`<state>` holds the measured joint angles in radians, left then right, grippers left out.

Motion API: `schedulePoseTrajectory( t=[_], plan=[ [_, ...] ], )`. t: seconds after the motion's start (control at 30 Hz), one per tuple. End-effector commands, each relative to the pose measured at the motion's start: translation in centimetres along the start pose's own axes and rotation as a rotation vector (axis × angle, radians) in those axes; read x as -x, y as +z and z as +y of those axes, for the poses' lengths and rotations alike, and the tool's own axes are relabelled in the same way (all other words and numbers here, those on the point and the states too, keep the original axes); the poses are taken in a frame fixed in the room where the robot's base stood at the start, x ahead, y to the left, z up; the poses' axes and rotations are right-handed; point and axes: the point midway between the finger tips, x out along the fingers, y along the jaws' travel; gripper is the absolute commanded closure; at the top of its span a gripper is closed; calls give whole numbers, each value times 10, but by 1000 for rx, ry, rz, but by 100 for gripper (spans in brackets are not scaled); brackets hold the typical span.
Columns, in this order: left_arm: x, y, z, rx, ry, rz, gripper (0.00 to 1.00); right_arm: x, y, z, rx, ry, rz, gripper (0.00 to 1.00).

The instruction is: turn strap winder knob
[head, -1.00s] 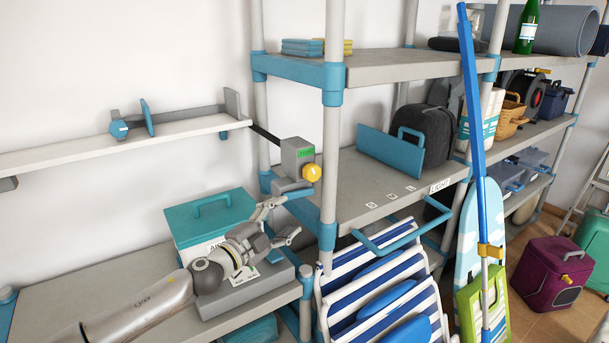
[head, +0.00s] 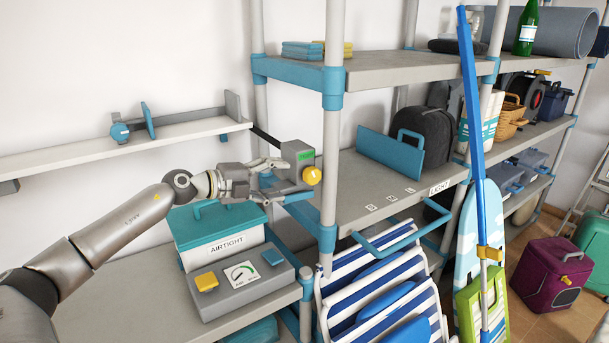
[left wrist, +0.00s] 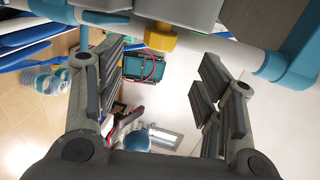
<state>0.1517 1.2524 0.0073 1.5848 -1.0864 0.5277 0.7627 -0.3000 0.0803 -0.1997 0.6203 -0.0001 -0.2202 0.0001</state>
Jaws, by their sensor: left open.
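The strap winder is a grey box (head: 296,154) with a green display, mounted by the shelf post. Its yellow knob (head: 312,176) sticks out at the lower right. My left gripper (head: 287,176) is open, just left of and below the box, its fingers pointing toward the knob. In the left wrist view the knob (left wrist: 160,37) shows at top centre, beyond and between the open fingers, apart from them. Nothing is between the fingers. My right gripper does not show.
A teal box marked AIRTIGHT (head: 218,232) and a grey unit with a dial (head: 243,284) stand on the lower shelf below my arm. A shelf post (head: 330,150) rises right beside the knob. Striped folding chairs (head: 385,290) lean below.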

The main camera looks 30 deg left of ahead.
Motion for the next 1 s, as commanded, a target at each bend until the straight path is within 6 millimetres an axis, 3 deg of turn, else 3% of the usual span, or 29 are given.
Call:
schedulePoseTrajectory(
  t=[0.7,1.0],
  plan=[
    [-76,-1,-3,1,-3,2,38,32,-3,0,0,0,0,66],
    [-90,-2,-1,-2,0,3,38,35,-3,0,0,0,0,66]
  ],
)
